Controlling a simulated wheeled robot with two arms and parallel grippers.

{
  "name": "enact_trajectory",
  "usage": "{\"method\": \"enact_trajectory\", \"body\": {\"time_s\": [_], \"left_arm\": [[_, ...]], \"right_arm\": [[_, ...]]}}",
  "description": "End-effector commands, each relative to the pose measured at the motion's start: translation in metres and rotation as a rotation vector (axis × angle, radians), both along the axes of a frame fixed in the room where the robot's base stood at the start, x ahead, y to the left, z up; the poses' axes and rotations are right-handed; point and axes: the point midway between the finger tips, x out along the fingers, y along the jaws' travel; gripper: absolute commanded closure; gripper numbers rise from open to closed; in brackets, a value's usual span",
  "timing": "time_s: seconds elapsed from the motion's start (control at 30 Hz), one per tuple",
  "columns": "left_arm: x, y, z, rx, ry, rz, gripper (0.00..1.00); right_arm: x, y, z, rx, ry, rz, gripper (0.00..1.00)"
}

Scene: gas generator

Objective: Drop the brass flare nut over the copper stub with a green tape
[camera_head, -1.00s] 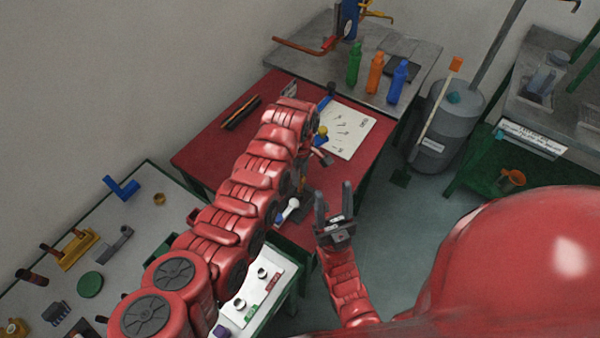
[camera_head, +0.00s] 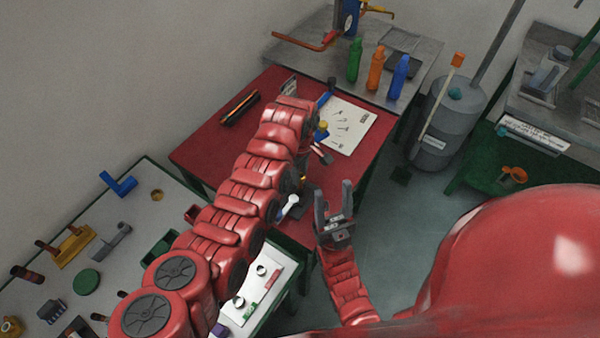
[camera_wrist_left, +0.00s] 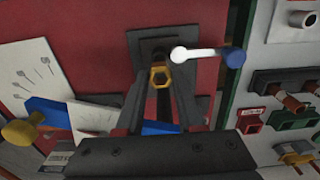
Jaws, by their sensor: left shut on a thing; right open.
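My left gripper (camera_wrist_left: 158,85) is shut on a brass hex nut (camera_wrist_left: 160,77), seen as a ring between the dark fingertips in the left wrist view. Just beyond it is a dark square block (camera_wrist_left: 150,46) with a short dark upright piece (camera_wrist_left: 158,57) near its middle; the nut looks close in front of this piece, but I cannot tell contact. I cannot make out green tape on it. In the head view my left arm hides most of the left gripper and this spot. My right gripper (camera_head: 335,210) is open and empty, fingers pointing up.
A white-and-blue piece (camera_wrist_left: 208,54) lies right beside the block. The red table (camera_head: 225,160) carries a white sheet (camera_head: 348,128) and dark tools (camera_head: 240,108). The left table (camera_head: 118,195) holds fittings and bins. Bottles, such as the orange one (camera_head: 376,68), stand behind.

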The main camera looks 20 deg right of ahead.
Motion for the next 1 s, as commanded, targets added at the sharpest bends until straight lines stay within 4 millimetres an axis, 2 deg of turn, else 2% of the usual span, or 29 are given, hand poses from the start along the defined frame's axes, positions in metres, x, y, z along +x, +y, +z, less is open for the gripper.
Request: {"method": "enact_trajectory", "body": {"time_s": [1.0], "left_arm": [[0.0000, 0.0000, 0.0007, 0.000, 0.000, 0.000, 0.86]], "right_arm": [[0.0000, 0.0000, -0.0054, 0.000, 0.000, 0.000, 0.50]]}}
